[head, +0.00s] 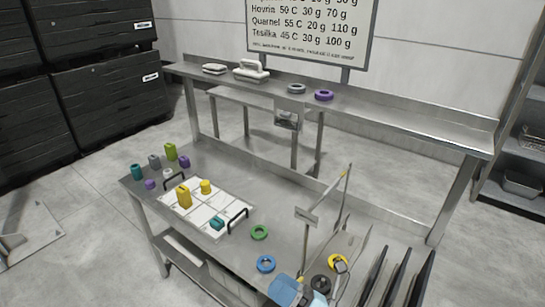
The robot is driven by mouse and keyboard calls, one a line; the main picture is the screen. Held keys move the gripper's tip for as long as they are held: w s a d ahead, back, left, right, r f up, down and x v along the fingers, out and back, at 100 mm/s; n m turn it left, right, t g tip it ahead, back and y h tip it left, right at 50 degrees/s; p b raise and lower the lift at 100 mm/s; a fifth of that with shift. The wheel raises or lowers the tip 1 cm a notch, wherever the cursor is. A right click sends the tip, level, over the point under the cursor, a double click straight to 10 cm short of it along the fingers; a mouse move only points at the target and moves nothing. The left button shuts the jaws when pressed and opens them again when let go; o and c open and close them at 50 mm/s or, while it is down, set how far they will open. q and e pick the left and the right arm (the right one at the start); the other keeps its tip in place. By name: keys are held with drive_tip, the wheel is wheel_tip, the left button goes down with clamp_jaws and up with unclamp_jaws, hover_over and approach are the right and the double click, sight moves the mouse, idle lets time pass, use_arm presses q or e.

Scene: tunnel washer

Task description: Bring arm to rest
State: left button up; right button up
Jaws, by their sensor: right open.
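My right gripper (303,292) shows only in part at the bottom edge of the head view, as blue and dark parts by the front of the steel table. It is open, and I see nothing held in it. A blue ring (266,264) lies on the table just behind it, and a black round piece (320,284) is close to its right. The arm behind it is cut off by the frame. My left gripper is not in view.
The steel table (275,215) bears a white sheet board (196,222) with yellow and teal containers, and a green ring (259,232). A raised shelf (400,112) runs behind.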

drive_tip(key=s+d+f+m+t+h+p, duration=0.15)
drive_tip(key=d+f+m+t+h, duration=0.35)
drive_tip(key=m, duration=0.6)
drive_tip(key=s+d+f+m+h+p, duration=0.1)
drive_tip(key=s+d+f+m+h, duration=0.15)
drive_tip(key=d+m+h, duration=0.65)
drive_tip(key=s+d+f+m+g+h, duration=0.1)
drive_tip(key=s+d+f+m+g, duration=0.2)
drive_tip(key=s+f+m, duration=0.6)
drive_tip(key=m+g, duration=0.1)
drive_tip(key=m, duration=0.4)
drive_tip(key=shift+s+d+g+p, duration=0.25)
drive_tip(key=shift+d+g+p, duration=0.05)
drive_tip(key=shift+d+p, duration=0.1)
